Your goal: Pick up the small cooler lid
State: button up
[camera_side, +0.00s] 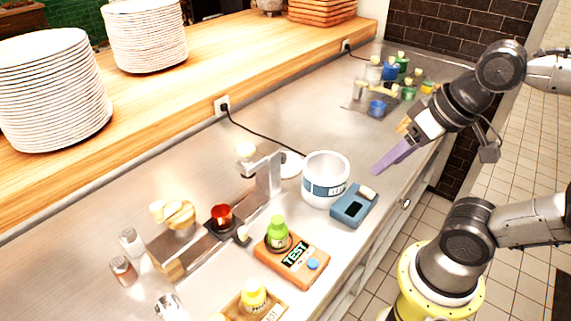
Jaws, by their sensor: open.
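A white round tub (326,182) with a blue-grey band stands open on the steel counter; it looks like the small cooler. A flat white disc (290,163) lies on the counter just behind and left of it, partly hidden by the tub; it may be the lid, but I cannot be sure. My gripper (391,158), with a long purple finger, hangs right of the tub above the counter's front side. It is open, apart from the tub and disc, and nothing shows in it. Its other finger is not clearly visible.
A blue scale-like device (353,205) sits in front of the tub. A metal stand (262,174) rises left of the disc, with a black cord behind. An orange TEST device (291,260) is nearer. Several small bottles (388,72) stand at the back right.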

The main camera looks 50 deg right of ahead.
jog(key=w+r+m+g, duration=0.1)
jog(key=w+r+m, duration=0.7)
jog(key=w+m, duration=0.15)
jog(key=m+g, duration=0.4)
jog(key=m, duration=0.4)
send_over(283, 154)
jog(key=shift+n, duration=0.25)
notch_tip(283, 154, down, 17)
jog(key=shift+a+f, duration=0.1)
jog(key=shift+f, duration=2.95)
grip_shut()
